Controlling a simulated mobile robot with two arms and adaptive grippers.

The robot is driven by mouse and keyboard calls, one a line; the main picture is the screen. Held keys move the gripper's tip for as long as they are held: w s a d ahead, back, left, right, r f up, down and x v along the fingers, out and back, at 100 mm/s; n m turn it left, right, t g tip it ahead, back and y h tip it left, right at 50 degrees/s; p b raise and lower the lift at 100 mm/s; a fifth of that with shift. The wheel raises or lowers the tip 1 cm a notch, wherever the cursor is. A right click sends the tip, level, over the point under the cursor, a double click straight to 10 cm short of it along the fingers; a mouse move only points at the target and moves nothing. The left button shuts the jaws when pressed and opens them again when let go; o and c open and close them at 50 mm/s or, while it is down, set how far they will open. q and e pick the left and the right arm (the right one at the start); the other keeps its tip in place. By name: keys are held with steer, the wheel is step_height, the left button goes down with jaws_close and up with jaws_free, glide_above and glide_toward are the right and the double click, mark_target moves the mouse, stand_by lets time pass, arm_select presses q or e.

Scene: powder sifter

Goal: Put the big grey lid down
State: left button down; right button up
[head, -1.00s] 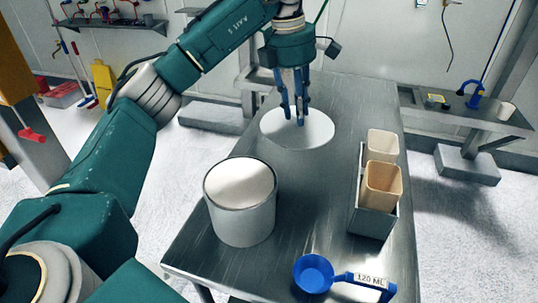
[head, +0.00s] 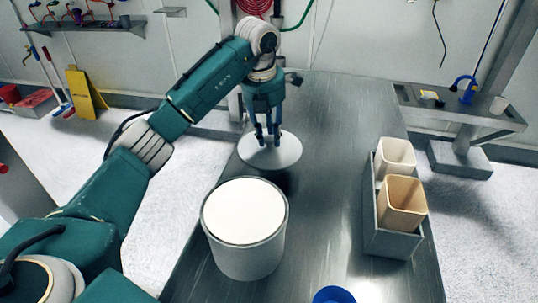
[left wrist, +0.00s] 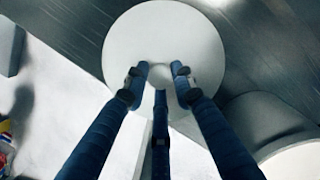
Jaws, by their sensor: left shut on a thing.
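The big grey lid (head: 285,153) is a round pale disc behind the big round container (head: 243,262), near the table's left edge. My left gripper (head: 268,143) points down and is shut on the knob at the lid's middle. In the left wrist view the fingers (left wrist: 160,80) close around that knob, and the lid (left wrist: 125,45) reaches past the table edge over the floor. A dark shadow shows below the lid; the gap to the table is hard to judge. The container stands upright and open, with white powder inside. My right gripper is not in view.
A grey tray (head: 390,240) with a white cup (head: 396,152) and a tan cup (head: 403,198) stands on the right of the metal table (head: 335,115). A blue scoop (head: 334,295) is cut off at the bottom. The table's middle and far part are clear.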

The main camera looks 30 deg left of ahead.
mark_target(269, 148)
arm_select(q)
step_height(269, 148, down, 3)
steer(key=shift+s+d+f, duration=0.1)
steer(key=shift+f, duration=0.35)
step_height(269, 148, down, 3)
steer(key=shift+f+p, duration=0.1)
steer(key=shift+p, duration=0.4)
steer(key=shift+f, duration=0.2)
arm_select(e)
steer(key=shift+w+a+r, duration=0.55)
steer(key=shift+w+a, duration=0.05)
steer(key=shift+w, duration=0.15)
arm_select(q)
steer(key=c, duration=1.4)
jaws_free()
steer(key=shift+c, duration=0.2)
steer(key=r, duration=0.4)
steer(key=s+r+b, duration=0.1)
steer(key=r, duration=0.7)
steer(key=shift+s+r, duration=0.1)
steer(key=shift+s, duration=0.25)
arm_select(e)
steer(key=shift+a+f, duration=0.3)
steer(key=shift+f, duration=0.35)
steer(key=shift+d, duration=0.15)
